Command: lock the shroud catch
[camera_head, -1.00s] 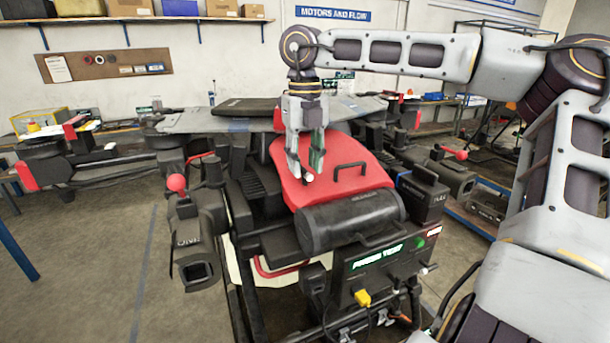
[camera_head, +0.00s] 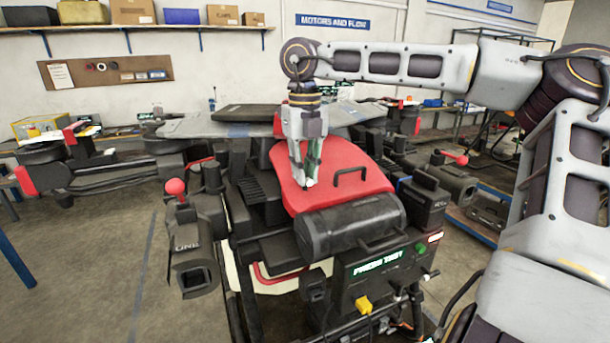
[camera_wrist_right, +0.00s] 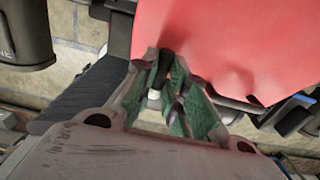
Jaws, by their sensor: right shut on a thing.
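The red shroud (camera_head: 345,160), with a black handle (camera_head: 350,172), lies on top of the dark drone body. My right gripper (camera_head: 305,184) points down at the shroud's left front part, its fingers drawn together. In the right wrist view, my right gripper (camera_wrist_right: 172,68) has green pads closing around a small dark piece, seemingly the shroud catch (camera_wrist_right: 160,72), beside the red shroud's edge (camera_wrist_right: 215,45). The pads hide most of the catch, so I cannot tell how it is turned. My left gripper is not in view.
A black cylindrical tank (camera_head: 350,222) sits just in front of the shroud. A lit control panel (camera_head: 375,265) is below it. Red-knobbed levers (camera_head: 175,187) stand at both sides. Floor at the left (camera_head: 90,270) is clear.

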